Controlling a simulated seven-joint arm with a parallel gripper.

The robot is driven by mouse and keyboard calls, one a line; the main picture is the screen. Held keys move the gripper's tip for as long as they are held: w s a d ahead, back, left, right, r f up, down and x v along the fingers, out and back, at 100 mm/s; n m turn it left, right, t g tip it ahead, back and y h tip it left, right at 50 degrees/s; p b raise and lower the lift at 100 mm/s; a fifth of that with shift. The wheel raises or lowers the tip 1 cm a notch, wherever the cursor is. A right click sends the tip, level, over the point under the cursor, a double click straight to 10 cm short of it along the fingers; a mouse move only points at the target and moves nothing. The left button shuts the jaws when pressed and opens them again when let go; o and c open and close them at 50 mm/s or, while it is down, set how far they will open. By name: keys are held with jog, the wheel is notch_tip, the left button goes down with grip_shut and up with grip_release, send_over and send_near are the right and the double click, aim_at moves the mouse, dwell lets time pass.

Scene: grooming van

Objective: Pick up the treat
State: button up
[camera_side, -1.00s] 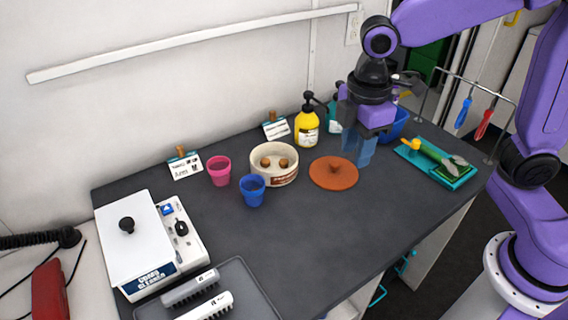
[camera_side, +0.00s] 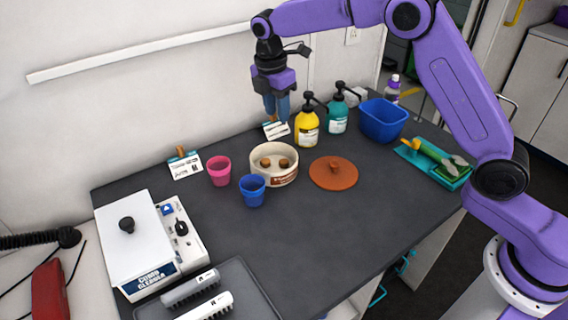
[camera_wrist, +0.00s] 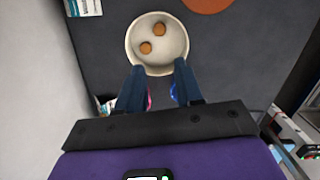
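Two round brown treats (camera_side: 266,162) (camera_side: 284,163) lie in a cream bowl (camera_side: 274,181) with a brown label on the counter. In the wrist view the treats (camera_wrist: 145,47) (camera_wrist: 159,29) sit inside the bowl (camera_wrist: 160,71), just beyond my fingertips. My gripper (camera_side: 277,118) points down, above the counter and apart from the bowl. In the wrist view my gripper (camera_wrist: 159,66) has its blue fingers spread with nothing between them. An orange-brown lid (camera_side: 334,175) with a knob lies flat to the right of the bowl.
A pink cup (camera_side: 219,171) and a blue cup (camera_side: 252,191) stand left of the bowl. Behind are a card (camera_side: 276,131), a yellow pump bottle (camera_side: 307,127), a teal pump bottle (camera_side: 338,121) and a blue bin (camera_side: 382,121). The counter's front middle is clear.

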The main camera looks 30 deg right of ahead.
aim_at(284, 161)
jog(key=f, duration=0.5)
jog(key=d+f, duration=0.1)
jog(key=f, duration=0.5)
jog(key=d+f, duration=0.1)
jog(key=f, duration=0.4)
jog(key=shift+w+f, duration=0.3)
jog(key=shift+f, duration=0.05)
grip_shut()
